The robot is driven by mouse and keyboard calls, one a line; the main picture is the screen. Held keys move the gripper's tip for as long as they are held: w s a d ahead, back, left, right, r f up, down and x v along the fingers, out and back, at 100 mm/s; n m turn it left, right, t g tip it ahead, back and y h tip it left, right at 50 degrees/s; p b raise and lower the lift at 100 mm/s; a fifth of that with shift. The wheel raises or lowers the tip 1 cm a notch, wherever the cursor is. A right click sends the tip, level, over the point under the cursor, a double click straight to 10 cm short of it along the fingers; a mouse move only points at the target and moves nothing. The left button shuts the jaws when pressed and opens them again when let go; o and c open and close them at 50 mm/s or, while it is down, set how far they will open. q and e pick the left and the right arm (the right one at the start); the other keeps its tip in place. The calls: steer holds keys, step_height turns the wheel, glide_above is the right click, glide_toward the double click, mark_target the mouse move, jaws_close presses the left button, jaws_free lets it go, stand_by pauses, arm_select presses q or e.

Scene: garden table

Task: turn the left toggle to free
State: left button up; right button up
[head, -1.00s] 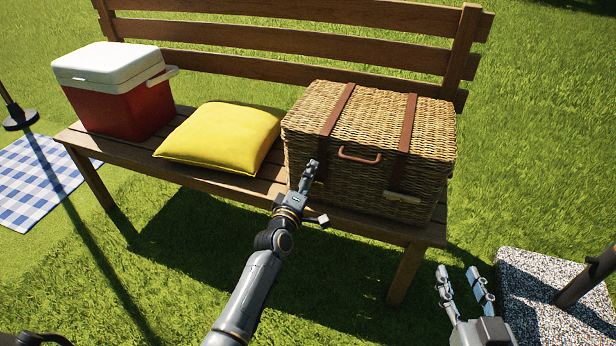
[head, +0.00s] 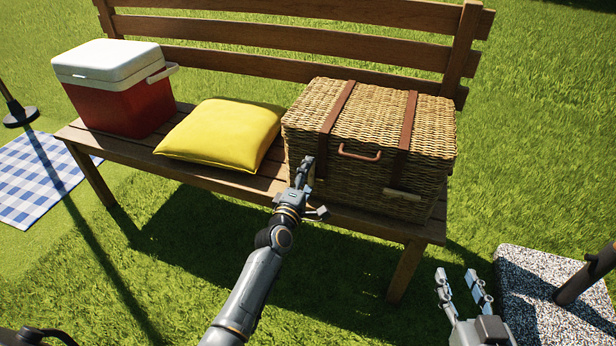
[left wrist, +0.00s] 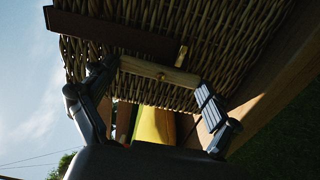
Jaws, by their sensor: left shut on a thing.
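The wicker basket (head: 350,125) stands on the bench with two brown straps down its front. My left gripper (head: 305,172) is at the lower end of the left strap (head: 331,115) and hides the left toggle in the head view. In the left wrist view, the left toggle (left wrist: 160,73) is a pale wooden bar, running roughly along the strap (left wrist: 115,38). My left gripper's fingers (left wrist: 155,90) are at its two ends, shut on it. A small brass piece (left wrist: 181,55) shows beside it. The right toggle (head: 404,195) lies across the right strap. My right gripper (head: 461,282) is open and empty.
A yellow cushion (head: 222,135) and a red cooler (head: 120,95) with a white lid are on the bench (head: 215,180), left of the basket. A copper-coloured handle (head: 359,155) is between the straps. A speckled slab (head: 555,285) with a dark post is at lower right.

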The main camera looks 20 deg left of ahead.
arm_select(q)
steer(key=o, duration=0.9)
steer(key=shift+a, duration=0.1)
steer(key=shift+s, duration=0.2)
steer(key=s, duration=1.1)
steer(key=shift+s+a, duration=0.15)
steer(key=shift+s, duration=0.15)
